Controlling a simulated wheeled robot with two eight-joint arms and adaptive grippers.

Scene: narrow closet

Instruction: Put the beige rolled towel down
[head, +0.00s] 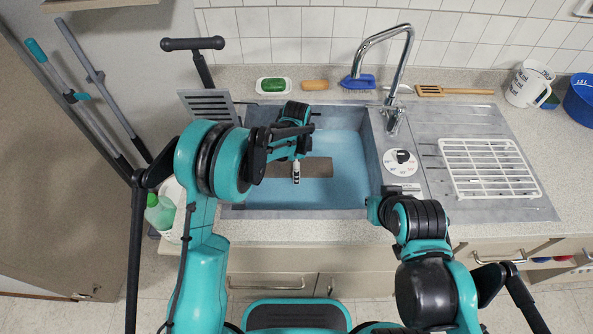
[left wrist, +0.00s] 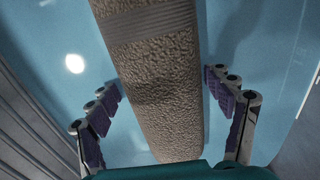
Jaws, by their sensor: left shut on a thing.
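The beige rolled towel (head: 320,168) is over the blue sink basin (head: 345,195) in the head view, lying crosswise. My left gripper (head: 296,176) reaches down onto it from above. In the left wrist view the textured towel (left wrist: 160,90) runs lengthwise between the purple-padded fingers of my left gripper (left wrist: 168,105), which is shut on it. I cannot tell whether the towel touches the basin's bottom. My right arm is bent at the right front of the sink; its fingers do not show.
A white rack (head: 488,168) lies on the drainboard at right. A grey slotted panel (head: 209,104) stands at the basin's left.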

